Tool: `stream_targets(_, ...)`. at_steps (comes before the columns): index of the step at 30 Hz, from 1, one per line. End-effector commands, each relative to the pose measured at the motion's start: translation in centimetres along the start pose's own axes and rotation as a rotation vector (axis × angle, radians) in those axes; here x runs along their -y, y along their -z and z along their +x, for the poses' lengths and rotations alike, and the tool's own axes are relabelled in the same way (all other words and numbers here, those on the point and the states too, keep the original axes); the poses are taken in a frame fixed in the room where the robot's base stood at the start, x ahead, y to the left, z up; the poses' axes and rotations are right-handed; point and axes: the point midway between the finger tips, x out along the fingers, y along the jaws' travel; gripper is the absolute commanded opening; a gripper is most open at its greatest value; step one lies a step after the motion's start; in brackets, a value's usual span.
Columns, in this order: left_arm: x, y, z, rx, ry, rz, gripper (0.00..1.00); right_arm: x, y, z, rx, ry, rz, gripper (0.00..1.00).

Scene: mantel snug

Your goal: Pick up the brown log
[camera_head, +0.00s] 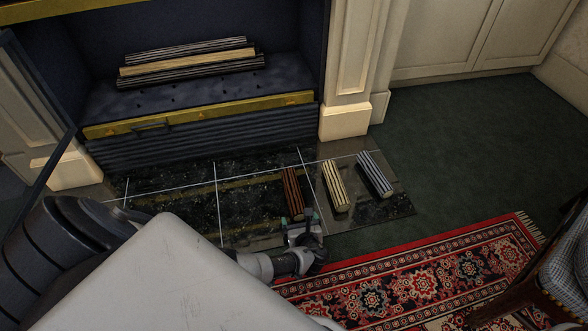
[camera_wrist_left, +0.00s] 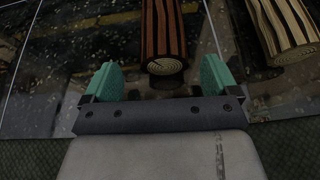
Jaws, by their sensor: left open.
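The brown log (camera_head: 292,189) lies on the dark tiled hearth (camera_head: 245,205), the leftmost of three logs in a row. My left gripper (camera_head: 298,222) is at its near end. In the left wrist view the brown log (camera_wrist_left: 162,38) shows its pale ringed end between and just beyond the green fingertips (camera_wrist_left: 160,80). The fingers are open and apart, with nothing held. My right gripper is not in view.
A pale yellow log (camera_head: 335,186) lies close to the right of the brown log, and a grey-white log (camera_head: 376,174) lies beyond it. The fireplace (camera_head: 200,127) holds several logs. A patterned rug (camera_head: 420,275) lies in front.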

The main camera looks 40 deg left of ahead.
Motion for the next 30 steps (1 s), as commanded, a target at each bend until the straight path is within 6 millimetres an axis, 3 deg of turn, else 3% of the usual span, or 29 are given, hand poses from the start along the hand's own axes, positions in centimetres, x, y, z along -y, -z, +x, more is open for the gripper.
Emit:
stream_targets(7, 0.2, -0.1, 2.0, 0.001, -0.001, -0.004, 0.89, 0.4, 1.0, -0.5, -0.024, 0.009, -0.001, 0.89)
stream_targets(14, 0.4, -0.4, 5.1, 0.000, 0.000, -0.003, 0.89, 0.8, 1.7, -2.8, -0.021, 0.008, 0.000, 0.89)
stream_targets(22, 0.5, -0.8, 5.3, -0.002, 0.000, -0.002, 0.89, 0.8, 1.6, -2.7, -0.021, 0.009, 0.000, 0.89)
stream_targets(30, 0.4, -0.8, 5.3, -0.002, 0.000, -0.002, 0.48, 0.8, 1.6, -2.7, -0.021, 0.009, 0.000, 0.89)
